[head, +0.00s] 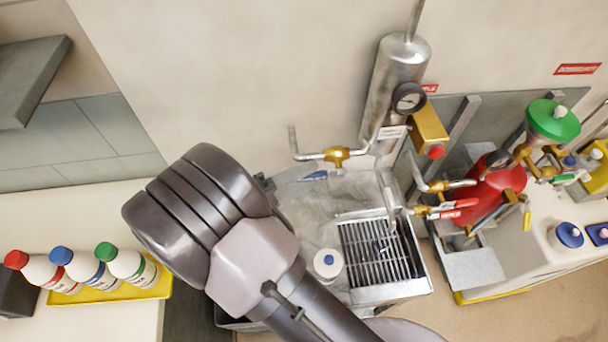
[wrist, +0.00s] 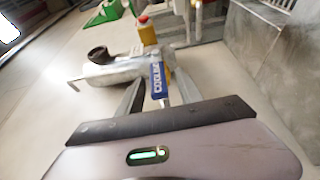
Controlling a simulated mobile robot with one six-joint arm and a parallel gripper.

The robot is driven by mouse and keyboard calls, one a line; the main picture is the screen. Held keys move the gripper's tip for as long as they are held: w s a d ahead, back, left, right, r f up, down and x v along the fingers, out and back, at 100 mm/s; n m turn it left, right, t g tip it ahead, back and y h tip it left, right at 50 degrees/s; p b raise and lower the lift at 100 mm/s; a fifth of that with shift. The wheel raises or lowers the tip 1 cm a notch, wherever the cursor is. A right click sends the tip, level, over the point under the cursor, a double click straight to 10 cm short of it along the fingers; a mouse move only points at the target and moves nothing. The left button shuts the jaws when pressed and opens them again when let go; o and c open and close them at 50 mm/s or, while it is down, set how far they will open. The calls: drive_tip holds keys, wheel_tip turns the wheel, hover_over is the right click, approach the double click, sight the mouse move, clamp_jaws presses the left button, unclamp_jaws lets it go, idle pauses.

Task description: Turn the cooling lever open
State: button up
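The cooling lever (head: 315,176) is a small blue handle below a brass valve (head: 337,155) on a bent pipe above the sink. In the wrist view the blue lever (wrist: 158,78), with white lettering, points towards me between the two fingers of my gripper (wrist: 158,92). The fingers stand apart on either side of it, with a narrow gap showing on each side; I see no contact. My gripper is open. In the head view my arm hides most of the gripper.
A steel cylinder with a gauge (head: 409,98) and a yellow box (head: 430,128) stand right of the valve. Red-handled valves (head: 455,204) lie further right. Bottles (head: 85,268) stand at left.

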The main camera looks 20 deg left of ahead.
drive_tip(key=shift+a, duration=0.1)
drive_tip(key=p+v, duration=0.1)
drive_tip(key=v, duration=0.6)
drive_tip(key=shift+s, duration=0.2)
drive_tip(key=shift+a, duration=0.1)
